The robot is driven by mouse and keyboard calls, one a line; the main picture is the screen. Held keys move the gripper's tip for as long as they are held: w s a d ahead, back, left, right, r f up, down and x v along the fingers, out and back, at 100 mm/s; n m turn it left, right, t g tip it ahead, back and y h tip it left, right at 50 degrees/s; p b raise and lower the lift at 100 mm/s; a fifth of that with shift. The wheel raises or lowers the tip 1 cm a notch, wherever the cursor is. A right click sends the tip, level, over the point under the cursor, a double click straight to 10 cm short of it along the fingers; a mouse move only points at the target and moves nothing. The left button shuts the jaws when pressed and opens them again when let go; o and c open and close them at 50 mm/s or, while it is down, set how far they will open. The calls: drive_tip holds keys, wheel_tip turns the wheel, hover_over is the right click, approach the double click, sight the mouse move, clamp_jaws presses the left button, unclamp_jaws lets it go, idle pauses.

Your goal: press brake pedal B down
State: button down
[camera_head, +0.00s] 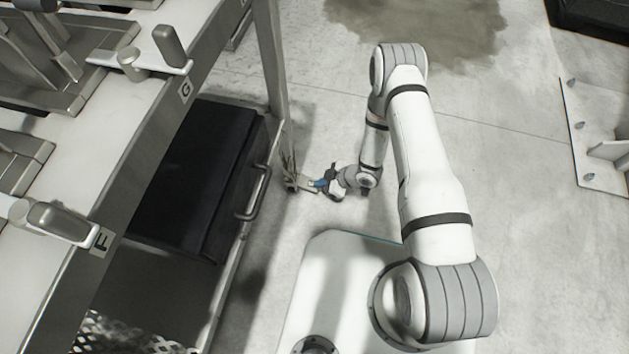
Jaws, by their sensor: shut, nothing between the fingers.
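My gripper (312,185) is small in the picture, at the end of my white arm, low near the floor. It is shut and empty, and points left at the foot of the grey frame post. A small metal part (291,182) sits at the foot of that post, right by the fingertips. It may be a brake pedal, but no letter B can be read on it. I cannot tell whether the fingers touch it or whether it is up or down.
A metal post (272,60) rises beside my gripper. A dark drawer-like box (190,185) with a handle (250,192) is at the left, under a bench with levers marked G (185,90) and F (101,241). Open floor (520,150) lies to the right, with a bracketed plate (600,135).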

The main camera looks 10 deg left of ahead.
drive_tip(key=d+f+p+v, duration=0.1)
drive_tip(key=p+v, duration=0.5)
drive_tip(key=v, duration=0.7)
